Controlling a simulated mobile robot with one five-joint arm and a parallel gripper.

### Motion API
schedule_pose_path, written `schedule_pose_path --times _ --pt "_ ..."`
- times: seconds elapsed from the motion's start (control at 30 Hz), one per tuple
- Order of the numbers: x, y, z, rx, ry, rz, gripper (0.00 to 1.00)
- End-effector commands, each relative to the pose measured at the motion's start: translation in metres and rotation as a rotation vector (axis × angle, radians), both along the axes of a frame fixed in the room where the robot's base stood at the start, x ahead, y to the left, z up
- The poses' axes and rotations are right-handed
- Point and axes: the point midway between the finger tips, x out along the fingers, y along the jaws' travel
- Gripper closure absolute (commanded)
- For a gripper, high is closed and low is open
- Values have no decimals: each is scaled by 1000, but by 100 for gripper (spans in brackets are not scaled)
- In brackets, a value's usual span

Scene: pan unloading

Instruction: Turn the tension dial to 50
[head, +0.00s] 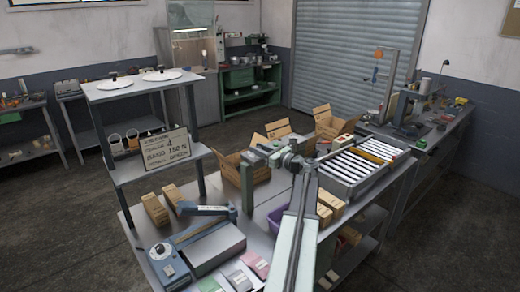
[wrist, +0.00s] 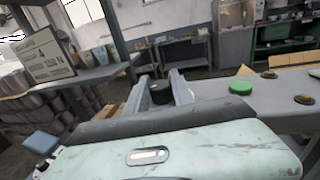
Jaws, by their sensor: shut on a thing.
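My gripper (wrist: 161,88) is closed around a dark round knob (wrist: 160,94), which appears to be the tension dial. One finger is on each side of it in the wrist view. No scale, pointer or number can be read on the knob, so its setting cannot be told. In the head view my gripper (head: 295,160) is at the grey arm-like head of a machine with a green post (head: 247,184); the knob is too small to make out there. A sign (head: 167,149) on the shelf carries printed lines, only partly legible.
A green button (wrist: 240,88) and two brass-coloured knobs (wrist: 270,73) (wrist: 305,99) are right of the gripper.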

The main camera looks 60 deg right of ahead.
Motion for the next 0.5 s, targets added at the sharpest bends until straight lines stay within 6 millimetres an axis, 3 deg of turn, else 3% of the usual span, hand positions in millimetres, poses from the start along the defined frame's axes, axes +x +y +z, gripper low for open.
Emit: schedule_pose_path --times 0.5 --pt "-2 0 -1 -1 3 40 100"
